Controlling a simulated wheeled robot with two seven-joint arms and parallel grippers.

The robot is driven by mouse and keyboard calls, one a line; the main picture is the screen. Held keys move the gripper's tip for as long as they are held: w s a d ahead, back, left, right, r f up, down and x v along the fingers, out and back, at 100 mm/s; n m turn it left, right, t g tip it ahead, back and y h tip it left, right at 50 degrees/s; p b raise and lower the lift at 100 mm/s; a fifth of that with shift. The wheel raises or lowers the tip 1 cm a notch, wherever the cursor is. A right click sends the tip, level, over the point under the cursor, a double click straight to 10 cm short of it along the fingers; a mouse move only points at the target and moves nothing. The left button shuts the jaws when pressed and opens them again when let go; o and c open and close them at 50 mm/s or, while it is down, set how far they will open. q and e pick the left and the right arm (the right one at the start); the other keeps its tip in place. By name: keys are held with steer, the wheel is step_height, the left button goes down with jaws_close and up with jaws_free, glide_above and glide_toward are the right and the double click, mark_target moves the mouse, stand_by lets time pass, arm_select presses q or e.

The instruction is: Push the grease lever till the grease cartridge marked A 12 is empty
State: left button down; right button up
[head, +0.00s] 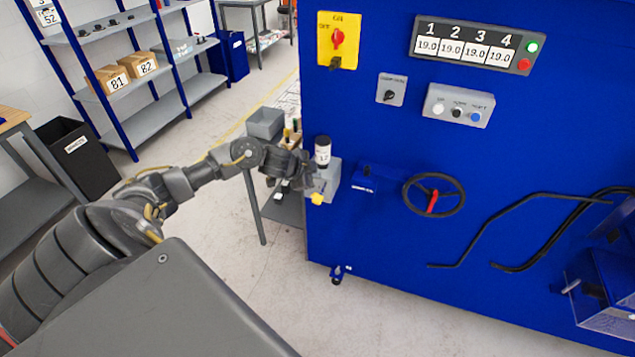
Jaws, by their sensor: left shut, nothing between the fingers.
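The grease cartridge (322,151), a white and black cylinder with a partly readable label ending in 12, stands upright on a grey grease pump box (330,178) at the left edge of the blue machine. A yellow-tipped part, which looks like the grease lever (317,199), sticks out low at the front of the box. My left gripper (305,178) is shut and empty, just left of the box and close to the lever. Whether it touches the lever cannot be told. How full the cartridge is cannot be seen. My right gripper does not show.
The blue machine (400,235) fills the right, with a handwheel (434,195), a red and yellow switch (338,38) and a display (465,45). A small table (282,210) with a grey bin (265,122) stands behind my left gripper. Shelves (160,118) stand at the back left.

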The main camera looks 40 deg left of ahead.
arm_select(q)
steer(key=b, duration=0.5)
glide_above(315, 200)
step_height(315, 200, down, 5)
steer(key=shift+f, duration=0.1)
steer(key=shift+f+b, duration=0.55)
steer(key=shift+f, duration=0.55)
stand_by(0.5)
steer(key=shift+f, duration=0.4)
